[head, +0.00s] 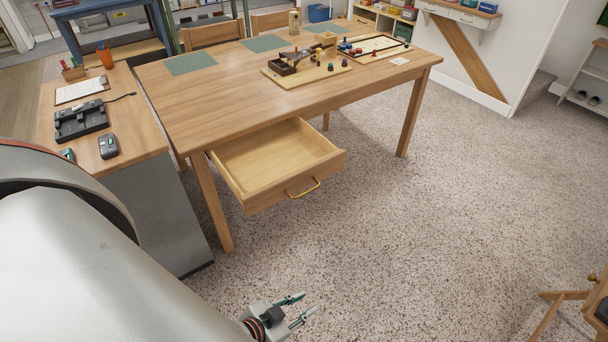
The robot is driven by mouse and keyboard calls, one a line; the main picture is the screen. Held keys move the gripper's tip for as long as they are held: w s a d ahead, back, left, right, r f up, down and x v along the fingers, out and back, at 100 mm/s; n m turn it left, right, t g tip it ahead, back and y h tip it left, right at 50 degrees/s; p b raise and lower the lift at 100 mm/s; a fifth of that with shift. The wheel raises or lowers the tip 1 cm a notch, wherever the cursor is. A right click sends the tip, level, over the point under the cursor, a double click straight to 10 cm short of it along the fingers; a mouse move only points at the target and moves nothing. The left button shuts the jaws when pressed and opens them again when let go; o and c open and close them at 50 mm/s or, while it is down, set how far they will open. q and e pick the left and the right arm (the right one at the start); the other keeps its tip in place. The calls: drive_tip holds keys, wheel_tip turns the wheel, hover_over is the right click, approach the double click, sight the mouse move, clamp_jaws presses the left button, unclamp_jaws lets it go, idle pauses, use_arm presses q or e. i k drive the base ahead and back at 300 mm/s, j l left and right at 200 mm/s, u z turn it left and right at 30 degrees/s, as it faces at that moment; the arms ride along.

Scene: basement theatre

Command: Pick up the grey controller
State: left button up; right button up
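A small dark grey handheld device (108,147), which looks like the grey controller, lies on the wooden side desk at the left, near its front right corner. A second small device (67,155) with a greenish part lies left of it, partly hidden by my arm. A black dock or tray (81,121) lies just behind them. My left gripper (310,303) is low at the bottom of the head view, over the carpet, with its fingers apart and empty. It is far from the desk devices. My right gripper is not in view.
A wooden table (230,100) stands in the middle with its drawer (281,165) pulled out and empty. Board games (305,68) sit on its far part. A clipboard (82,89) and an orange cup (106,58) are on the side desk (130,125).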

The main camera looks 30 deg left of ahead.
sight(110, 149)
drive_tip(key=u, duration=2.3)
drive_tip(key=i+j+z, duration=0.1)
drive_tip(key=z, duration=0.3)
drive_tip(key=j+z, duration=0.3)
drive_tip(key=z, duration=0.15)
drive_tip(key=i+j+z, duration=0.1)
drive_tip(key=z, duration=0.3)
drive_tip(key=j+z, duration=0.4)
drive_tip(key=j, duration=0.65)
drive_tip(key=k+j, duration=0.1)
drive_tip(key=j, duration=0.4)
drive_tip(key=j+z, duration=0.15)
drive_tip(key=j, duration=0.35)
drive_tip(key=k, duration=0.05)
